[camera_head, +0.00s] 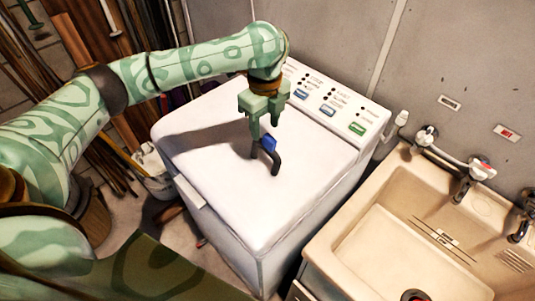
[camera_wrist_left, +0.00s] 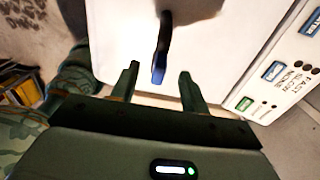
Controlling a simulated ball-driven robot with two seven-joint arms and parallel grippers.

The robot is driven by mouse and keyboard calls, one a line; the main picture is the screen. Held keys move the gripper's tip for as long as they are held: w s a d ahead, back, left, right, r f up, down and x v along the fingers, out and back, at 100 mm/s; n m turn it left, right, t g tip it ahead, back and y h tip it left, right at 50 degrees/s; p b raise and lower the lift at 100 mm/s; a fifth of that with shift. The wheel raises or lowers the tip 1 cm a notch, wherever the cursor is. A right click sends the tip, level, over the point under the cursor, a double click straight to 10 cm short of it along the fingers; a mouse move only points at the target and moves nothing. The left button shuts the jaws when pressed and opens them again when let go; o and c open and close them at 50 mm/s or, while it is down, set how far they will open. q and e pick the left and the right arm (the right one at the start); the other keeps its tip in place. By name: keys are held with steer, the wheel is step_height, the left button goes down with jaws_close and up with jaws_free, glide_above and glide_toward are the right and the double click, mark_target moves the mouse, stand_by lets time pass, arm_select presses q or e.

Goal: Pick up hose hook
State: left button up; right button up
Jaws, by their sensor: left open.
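The hose hook (camera_head: 275,158) is a dark curved piece with a blue end, on the white lid of the washing machine (camera_head: 215,190). In the left wrist view the hook (camera_wrist_left: 163,40) lies ahead of the fingertips, its blue end nearest to them. My left gripper (camera_head: 264,143) is above the lid, close over the hook, pointing down. Its two fingers (camera_wrist_left: 158,80) are apart with the blue end near the gap between them. Whether a finger touches the hook cannot be told. My right gripper is not in view.
The washer's control panel (camera_head: 325,100) with blue and green buttons rises behind the lid. A beige sink (camera_head: 385,215) with taps (camera_head: 470,175) stands at the right. A white bucket (camera_head: 150,165) and long wooden pieces stand at the left. The rest of the lid is clear.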

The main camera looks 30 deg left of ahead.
mark_target(266, 143)
arm_select(q)
steer(key=shift+f, duration=0.8)
steer(key=shift+f+b, duration=0.3)
steer(key=shift+f, duration=0.1)
step_height(266, 143, down, 5)
steer(key=shift+d+r+b, duration=0.1)
steer(key=shift+b, duration=1.1)
steer(key=shift+r, duration=0.1)
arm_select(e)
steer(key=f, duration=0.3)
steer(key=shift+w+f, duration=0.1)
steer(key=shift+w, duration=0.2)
arm_select(q)
jaws_close()
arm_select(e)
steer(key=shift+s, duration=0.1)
